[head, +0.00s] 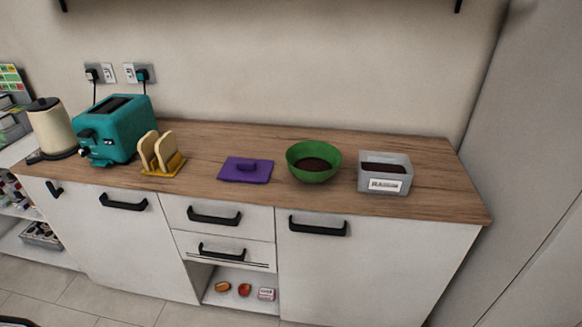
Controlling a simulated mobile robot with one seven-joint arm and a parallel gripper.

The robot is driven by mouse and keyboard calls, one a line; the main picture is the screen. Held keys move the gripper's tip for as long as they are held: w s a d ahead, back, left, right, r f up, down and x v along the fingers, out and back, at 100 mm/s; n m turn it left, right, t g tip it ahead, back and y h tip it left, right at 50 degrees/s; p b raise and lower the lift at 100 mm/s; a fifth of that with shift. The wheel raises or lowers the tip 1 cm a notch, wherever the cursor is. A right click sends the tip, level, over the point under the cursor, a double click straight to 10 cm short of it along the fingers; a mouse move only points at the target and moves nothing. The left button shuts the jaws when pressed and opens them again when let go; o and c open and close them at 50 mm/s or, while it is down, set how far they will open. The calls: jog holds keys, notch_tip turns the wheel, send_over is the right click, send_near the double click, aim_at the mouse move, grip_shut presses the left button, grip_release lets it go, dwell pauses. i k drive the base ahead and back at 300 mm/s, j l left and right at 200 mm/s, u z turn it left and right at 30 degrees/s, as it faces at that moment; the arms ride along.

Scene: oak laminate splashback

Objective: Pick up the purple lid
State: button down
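The purple lid (262,175) lies flat on the wooden countertop (222,150). It is a thin rectangle with a raised handle on top. It sits between the toast rack on its left and a green bowl on its right, touching neither as far as I can see. Nothing covers it. My gripper does not show in the head view.
A green bowl (314,152) with dark contents and a grey labelled container (385,180) stand right of the lid. Left are a toast rack (160,172), teal toaster (115,130) and cream kettle (50,128). The counter's front strip and far right are clear.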

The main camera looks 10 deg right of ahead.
aim_at(239, 170)
jog(key=i+u, duration=0.15)
jog(key=i, duration=0.3)
jog(key=i+l+u, duration=0.2)
jog(key=i, duration=0.2)
jog(key=i+l+u, duration=0.15)
jog(key=i, duration=0.3)
